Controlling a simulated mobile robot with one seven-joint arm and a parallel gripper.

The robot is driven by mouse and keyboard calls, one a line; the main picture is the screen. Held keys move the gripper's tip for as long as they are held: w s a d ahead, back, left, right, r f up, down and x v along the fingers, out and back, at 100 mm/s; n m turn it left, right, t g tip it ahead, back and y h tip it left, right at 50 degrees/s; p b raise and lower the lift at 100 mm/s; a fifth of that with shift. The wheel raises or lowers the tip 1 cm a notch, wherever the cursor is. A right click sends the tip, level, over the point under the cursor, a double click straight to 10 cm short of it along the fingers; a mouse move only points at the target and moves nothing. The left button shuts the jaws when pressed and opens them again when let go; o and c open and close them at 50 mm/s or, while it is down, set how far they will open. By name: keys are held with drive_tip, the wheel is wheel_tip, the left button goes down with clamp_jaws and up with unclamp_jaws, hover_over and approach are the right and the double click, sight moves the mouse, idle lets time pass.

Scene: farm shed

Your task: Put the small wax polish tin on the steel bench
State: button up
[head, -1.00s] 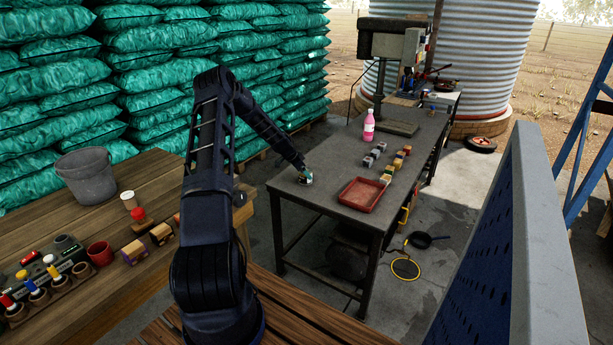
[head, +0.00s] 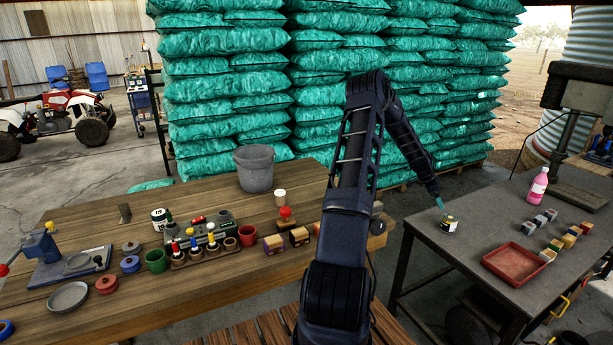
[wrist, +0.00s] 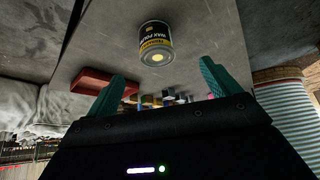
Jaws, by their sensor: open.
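The small wax polish tin (head: 449,223), dark with a pale lid and a yellow-marked label, stands on the near left part of the steel bench (head: 425,222). In the wrist view the tin (wrist: 155,43) appears upside down, its label readable as wax polish. My gripper (head: 439,203) is just above and behind the tin in the head view. In the wrist view the two green fingers of my gripper (wrist: 164,80) are spread wide with nothing between them. The tin lies beyond the fingertips, apart from them.
A red tray (head: 514,263), several small blocks (head: 553,246) and a pink bottle (head: 538,187) stand on the bench to the right of the tin. The wooden table (head: 215,285) at left holds a grey bucket (head: 254,168), cups and small items. Green sacks (head: 340,100) rise behind.

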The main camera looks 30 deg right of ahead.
drive_tip(key=w+a+r+n+t, duration=0.1)
drive_tip(key=w+a+r+n, duration=0.1)
drive_tip(key=w+a+r, duration=0.35)
drive_tip(key=w+a+r+n+t+y, duration=0.1)
drive_tip(key=w+a+r, duration=0.1)
drive_tip(key=a+r, duration=0.5)
drive_tip(key=w+a+r+n+t, duration=0.15)
drive_tip(key=w+a+r, duration=0.25)
drive_tip(key=a, duration=0.4)
drive_tip(key=a+r+n+t, duration=0.1)
drive_tip(key=a+r+n, duration=0.1)
drive_tip(key=a+r, duration=0.35)
drive_tip(key=a+r+n+y, duration=0.1)
drive_tip(key=a+r+n, duration=0.1)
drive_tip(key=a, duration=0.6)
drive_tip(key=a+r+n+t, duration=0.1)
drive_tip(key=a+r+n, duration=0.15)
drive_tip(key=a, duration=0.35)
drive_tip(key=s+a+r+n+t+y, duration=0.1)
drive_tip(key=s+a+r+n, duration=0.25)
drive_tip(key=a, duration=0.75)
drive_tip(key=s+a+r+n+y, duration=0.15)
drive_tip(key=s+a+r, duration=0.25)
drive_tip(key=a, duration=0.6)
drive_tip(key=s+a+n+t, duration=0.1)
drive_tip(key=s+a+n, duration=0.6)
drive_tip(key=s+a, duration=0.7)
drive_tip(key=shift+s+f+n+y, duration=0.2)
drive_tip(key=shift+s+n+y, duration=0.2)
drive_tip(key=shift+y, duration=0.05)
